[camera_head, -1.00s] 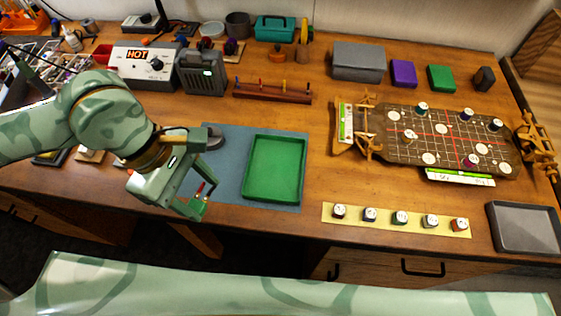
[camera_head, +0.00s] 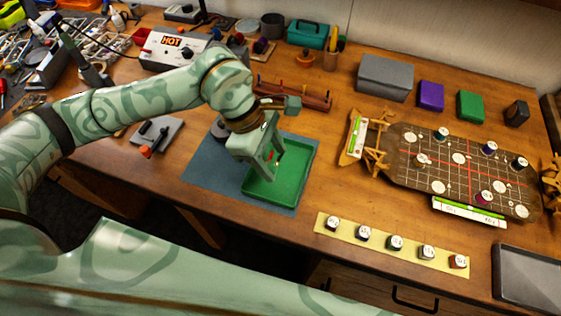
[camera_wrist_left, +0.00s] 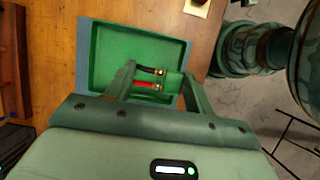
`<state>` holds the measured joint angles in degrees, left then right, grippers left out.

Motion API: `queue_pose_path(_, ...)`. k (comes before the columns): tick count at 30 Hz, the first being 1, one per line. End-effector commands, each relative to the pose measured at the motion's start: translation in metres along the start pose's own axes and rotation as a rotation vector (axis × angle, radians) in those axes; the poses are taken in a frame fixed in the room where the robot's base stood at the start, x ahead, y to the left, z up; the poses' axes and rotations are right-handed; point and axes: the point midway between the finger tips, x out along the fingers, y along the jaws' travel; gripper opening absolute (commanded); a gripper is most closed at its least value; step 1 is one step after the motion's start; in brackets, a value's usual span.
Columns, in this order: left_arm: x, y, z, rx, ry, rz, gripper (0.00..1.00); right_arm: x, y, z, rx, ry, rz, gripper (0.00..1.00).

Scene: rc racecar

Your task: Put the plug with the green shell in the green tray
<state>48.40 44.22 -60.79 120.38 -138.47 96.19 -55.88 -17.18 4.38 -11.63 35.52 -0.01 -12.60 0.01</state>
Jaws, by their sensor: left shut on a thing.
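The plug with the green shell (camera_wrist_left: 173,84) shows in the left wrist view, with a black and a red lead part beside its shell. My left gripper (camera_head: 264,167) is shut on it. In the head view the gripper hangs over the green tray (camera_head: 299,186), and only a bit of red shows between its fingers. The tray also fills the area behind the fingers in the left wrist view (camera_wrist_left: 105,62). Its floor looks empty apart from what I hold. Whether the plug touches the tray floor I cannot tell. My right gripper is not in view.
The tray lies on a blue-grey mat (camera_head: 213,178). A wooden rack (camera_head: 300,96) stands behind it. A yellow strip with several round pieces (camera_head: 380,245) lies to the right front, and a wooden game board (camera_head: 455,170) further right.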

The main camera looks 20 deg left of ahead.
Motion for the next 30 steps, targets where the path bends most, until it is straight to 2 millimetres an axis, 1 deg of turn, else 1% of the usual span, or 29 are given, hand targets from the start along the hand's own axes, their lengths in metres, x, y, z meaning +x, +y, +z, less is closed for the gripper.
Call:
queue_pose_path(1, 0.014, 0.006, -0.005, -0.005, 0.000, -0.008, 0.32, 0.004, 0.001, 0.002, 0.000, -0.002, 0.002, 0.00)
queue_pose_path(3, 0.026, 0.017, -0.008, -0.003, -0.001, -0.006, 0.32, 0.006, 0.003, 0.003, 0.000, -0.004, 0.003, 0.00)
queue_pose_path(7, 0.039, 0.029, -0.013, -0.001, 0.000, -0.005, 0.32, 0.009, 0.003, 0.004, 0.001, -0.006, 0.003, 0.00)
queue_pose_path(11, 0.045, 0.035, -0.015, 0.000, 0.000, -0.004, 0.32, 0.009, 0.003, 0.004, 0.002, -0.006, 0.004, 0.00)
queue_pose_path(13, 0.051, 0.039, -0.017, -0.001, 0.000, -0.005, 0.32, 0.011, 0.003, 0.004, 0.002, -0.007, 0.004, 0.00)
queue_pose_path(18, 0.075, 0.038, -0.027, -0.001, -0.001, -0.006, 0.32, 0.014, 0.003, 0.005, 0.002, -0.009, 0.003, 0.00)
queue_pose_path(29, 0.079, 0.038, -0.030, 0.001, 0.001, -0.004, 0.32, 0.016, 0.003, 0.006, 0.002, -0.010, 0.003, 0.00)
queue_pose_path(30, 0.079, 0.038, -0.030, 0.001, 0.001, -0.004, 0.59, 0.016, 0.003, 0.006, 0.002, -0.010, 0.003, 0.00)
